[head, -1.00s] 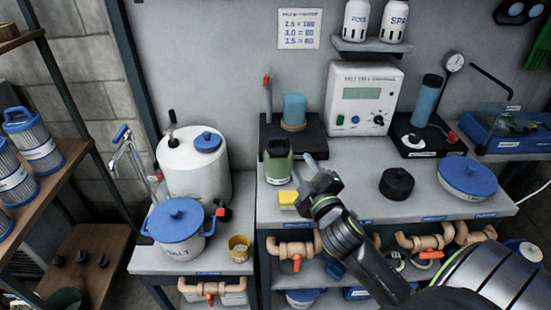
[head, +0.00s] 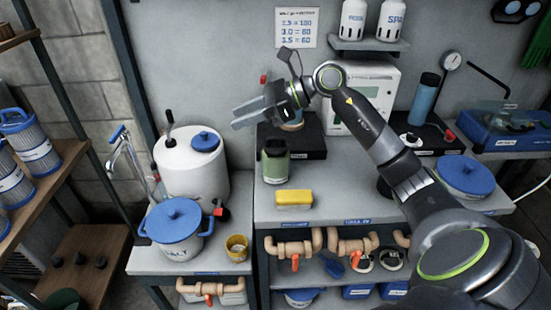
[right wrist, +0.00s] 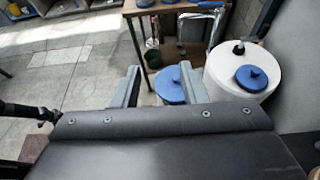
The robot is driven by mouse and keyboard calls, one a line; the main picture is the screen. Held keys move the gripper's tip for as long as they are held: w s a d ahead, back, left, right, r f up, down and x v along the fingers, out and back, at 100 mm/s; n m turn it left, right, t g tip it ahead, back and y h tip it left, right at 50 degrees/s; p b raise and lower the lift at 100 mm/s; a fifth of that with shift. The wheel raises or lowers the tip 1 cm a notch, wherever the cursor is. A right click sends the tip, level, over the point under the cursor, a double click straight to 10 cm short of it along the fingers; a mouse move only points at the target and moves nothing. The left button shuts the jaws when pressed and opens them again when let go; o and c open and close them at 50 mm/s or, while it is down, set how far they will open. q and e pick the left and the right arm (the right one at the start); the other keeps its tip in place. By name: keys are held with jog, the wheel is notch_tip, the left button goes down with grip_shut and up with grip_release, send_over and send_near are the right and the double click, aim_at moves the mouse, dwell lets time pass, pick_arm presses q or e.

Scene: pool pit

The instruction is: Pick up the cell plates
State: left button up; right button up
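My right gripper (head: 240,114) is raised over the bench in the head view, in front of the black stand (head: 312,140) at the back. Its fingers point left. In the right wrist view the two fingers (right wrist: 161,70) stand apart with nothing between them. I cannot clearly make out cell plates. The gripper and arm largely hide the blue cylinder on the black stand; only its tan base (head: 292,126) shows. The control box (head: 388,80) is partly covered by my right arm. My left gripper is not in view.
A green jar (head: 276,162) and a yellow sponge (head: 294,198) stand on the bench below the gripper. A white tank (head: 185,168) and a blue-lidded salt pot (head: 176,232) stand left. A blue cylinder (head: 423,98) stands at the right.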

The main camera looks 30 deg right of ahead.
jog(key=d+r+g+h, duration=0.1)
jog(key=d+h, duration=0.3)
jog(key=d, duration=0.2)
jog(key=g+h, duration=0.2)
jog(key=h, duration=0.3)
send_near(279, 137)
jog(key=p+x, duration=0.3)
jog(key=shift+w+a+f+p, duration=0.1)
jog(key=shift+w+a+p, duration=0.1)
jog(key=shift+p, duration=0.1)
jog(key=p+x, duration=0.2)
jog(key=x, duration=0.2)
jog(key=shift+w+a+f+p, duration=0.15)
jog(key=shift+w+f+p, duration=0.1)
jog(key=shift+p, duration=0.15)
jog(key=shift+f, duration=0.3)
jog(key=shift+c, duration=0.5)
grip_shut()
